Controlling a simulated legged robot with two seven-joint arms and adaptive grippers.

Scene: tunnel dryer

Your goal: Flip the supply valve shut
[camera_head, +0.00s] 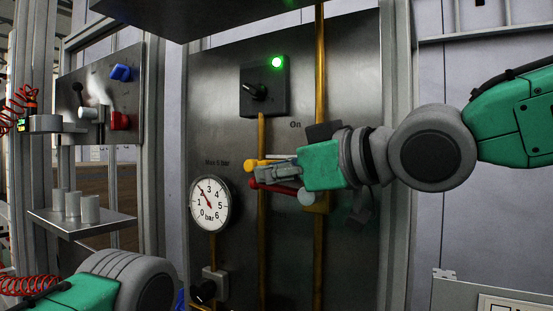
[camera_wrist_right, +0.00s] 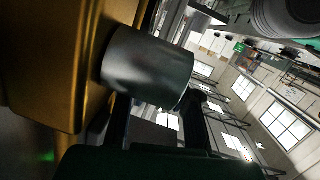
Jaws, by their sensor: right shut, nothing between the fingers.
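A red valve lever (camera_head: 277,187) lies roughly level on the panel, with a round grey hub (camera_head: 306,198) at its right end in front of a brass pipe. A yellow piece (camera_head: 258,163) shows just above it. My right gripper (camera_head: 264,174) is shut and empty, coming in from the right between the yellow piece and the red lever. Whether it touches either one I cannot tell. The gripper hides part of the lever. In the right wrist view, a dark grey cylinder (camera_wrist_right: 148,67) stands out from a brass block (camera_wrist_right: 45,60), close to my gripper. My left gripper is out of view.
A pressure gauge (camera_head: 210,204) sits left of the lever. A black switch box (camera_head: 264,91) with a lit green lamp is above, and the label "On" (camera_head: 295,125) is below it. A shelf (camera_head: 75,222) with grey cylinders stands at left. Brass pipes (camera_head: 320,60) run vertically.

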